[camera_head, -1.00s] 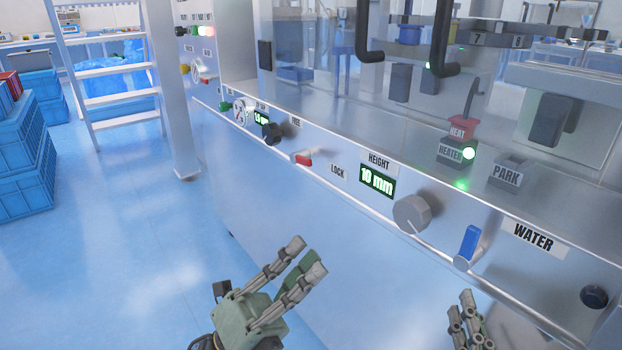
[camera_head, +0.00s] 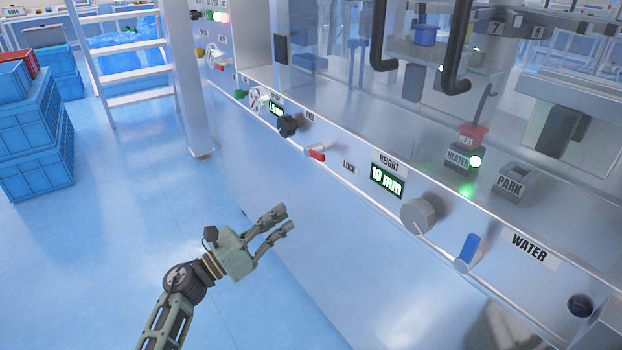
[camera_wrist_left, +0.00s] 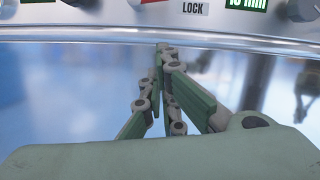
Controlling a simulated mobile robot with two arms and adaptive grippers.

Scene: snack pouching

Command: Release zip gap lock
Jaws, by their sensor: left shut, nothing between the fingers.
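The lock lever (camera_head: 316,154) is a small metal handle with a red tip on the machine's front panel, left of the LOCK label (camera_head: 349,168). My right gripper is out of view.
Right of the lock are a green 10 mm height display (camera_head: 387,181), a grey knob (camera_head: 419,215) and a blue WATER lever (camera_head: 467,251). A black knob (camera_head: 288,126) is on the left. Blue crates (camera_head: 36,135) stand far left; the floor between is clear.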

